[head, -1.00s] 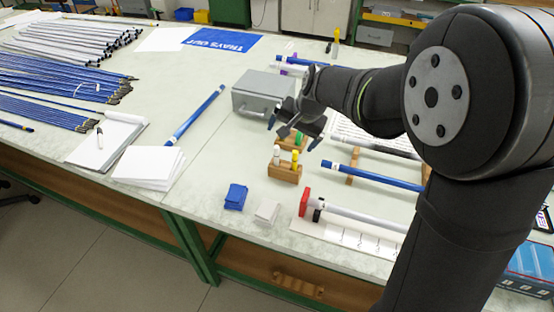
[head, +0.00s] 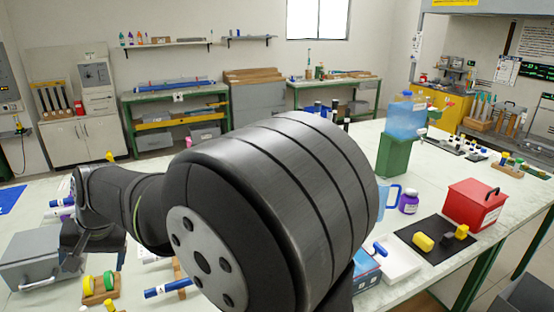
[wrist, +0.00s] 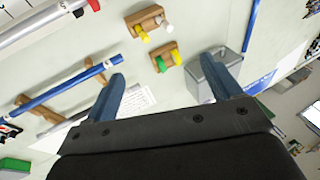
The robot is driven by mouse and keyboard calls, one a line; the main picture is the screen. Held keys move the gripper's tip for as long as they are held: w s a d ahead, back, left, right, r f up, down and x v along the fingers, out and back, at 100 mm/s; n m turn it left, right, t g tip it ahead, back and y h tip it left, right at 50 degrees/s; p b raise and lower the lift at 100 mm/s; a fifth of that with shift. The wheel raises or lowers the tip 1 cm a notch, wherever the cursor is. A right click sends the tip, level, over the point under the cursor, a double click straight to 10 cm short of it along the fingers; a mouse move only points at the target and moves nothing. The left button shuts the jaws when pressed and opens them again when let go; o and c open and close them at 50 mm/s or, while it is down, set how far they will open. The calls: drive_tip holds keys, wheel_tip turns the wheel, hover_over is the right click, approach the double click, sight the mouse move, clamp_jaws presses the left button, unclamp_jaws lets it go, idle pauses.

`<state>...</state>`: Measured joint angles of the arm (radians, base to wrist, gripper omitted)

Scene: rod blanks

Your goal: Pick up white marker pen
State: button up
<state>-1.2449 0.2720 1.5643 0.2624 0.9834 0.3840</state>
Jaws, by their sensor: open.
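The white marker pen (wrist: 166,25) stands in a small wooden holder (wrist: 145,15) beside a yellow-capped one (wrist: 143,36), near the top of the wrist view. In the head view this holder is mostly cut off by the bottom edge. A second wooden holder (wrist: 167,62) with green and yellow caps stands beside it; it also shows in the head view (head: 101,297). My gripper (wrist: 163,69) is open and empty above the table, its blue fingertips apart. In the head view my gripper (head: 92,260) hangs beside the grey metal box, apart from the white marker.
The grey metal box (head: 36,262) stands close to my gripper. A blue rod (wrist: 70,87) lies across wooden supports. A red box (head: 474,204), a dark mat (head: 420,248) and a blue container on a green stand (head: 393,158) are on the right.

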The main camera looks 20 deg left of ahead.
drive_tip(key=c, duration=0.8)
drive_tip(key=shift+a, duration=0.1)
drive_tip(key=n+t+h, duration=0.1)
drive_tip(key=n+h, duration=0.3)
drive_tip(key=n, duration=0.5)
hover_over(82, 310)
wheel_tip(82, 310, down, 5)
wheel_tip(82, 310, down, 12)
drive_tip(key=shift+r, duration=0.15)
drive_tip(key=shift+w+a+f, duration=0.1)
drive_tip(key=shift+f, duration=1.25)
drive_tip(key=shift+w+a+f, duration=0.1)
drive_tip(key=shift+f, duration=1.2)
